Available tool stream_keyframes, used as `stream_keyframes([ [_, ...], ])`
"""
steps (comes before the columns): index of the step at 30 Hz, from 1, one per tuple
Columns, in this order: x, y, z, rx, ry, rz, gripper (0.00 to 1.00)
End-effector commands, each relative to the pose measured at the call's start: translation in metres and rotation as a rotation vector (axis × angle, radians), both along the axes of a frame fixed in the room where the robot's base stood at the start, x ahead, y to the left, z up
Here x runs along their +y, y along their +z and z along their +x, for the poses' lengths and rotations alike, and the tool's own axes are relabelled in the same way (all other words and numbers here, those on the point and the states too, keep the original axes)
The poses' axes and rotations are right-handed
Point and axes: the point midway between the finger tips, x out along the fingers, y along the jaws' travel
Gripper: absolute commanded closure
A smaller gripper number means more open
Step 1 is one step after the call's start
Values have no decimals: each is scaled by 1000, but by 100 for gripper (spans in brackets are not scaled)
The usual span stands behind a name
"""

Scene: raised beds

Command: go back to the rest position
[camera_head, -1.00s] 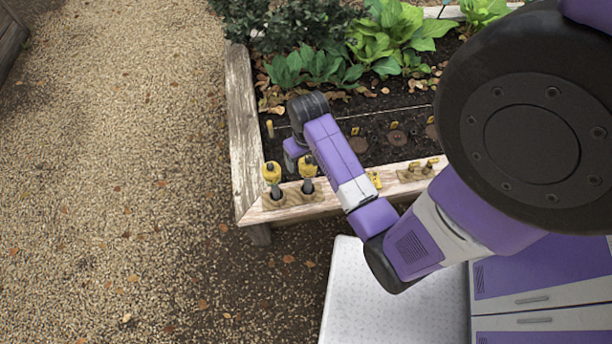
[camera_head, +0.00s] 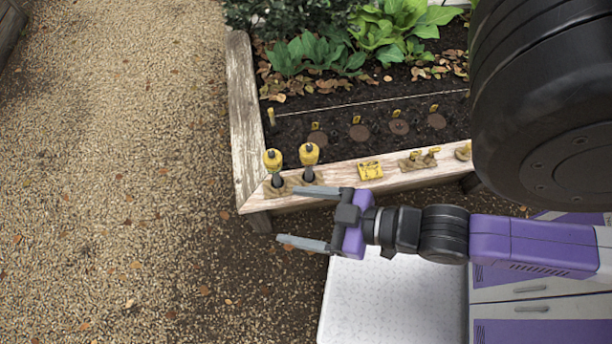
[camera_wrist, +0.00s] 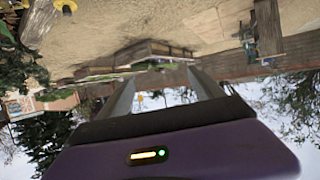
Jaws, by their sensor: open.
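My gripper (camera_head: 310,218) is open and empty in the head view. My purple and black arm runs from the gripper to the right side of the head view.
Leafy plants (camera_head: 390,32) grow at the back. Open gravel (camera_head: 120,180) lies to the left.

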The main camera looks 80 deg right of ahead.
Motion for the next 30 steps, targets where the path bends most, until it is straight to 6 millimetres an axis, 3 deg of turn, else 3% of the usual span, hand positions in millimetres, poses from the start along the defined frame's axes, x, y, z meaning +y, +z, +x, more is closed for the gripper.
stream_keyframes([
  [3,13,33,-11,-70,50,11,24],
  [7,18,50,-15,-109,70,18,24],
  [26,18,52,-15,-114,71,18,24],
  [30,18,52,-15,-114,70,17,47],
])
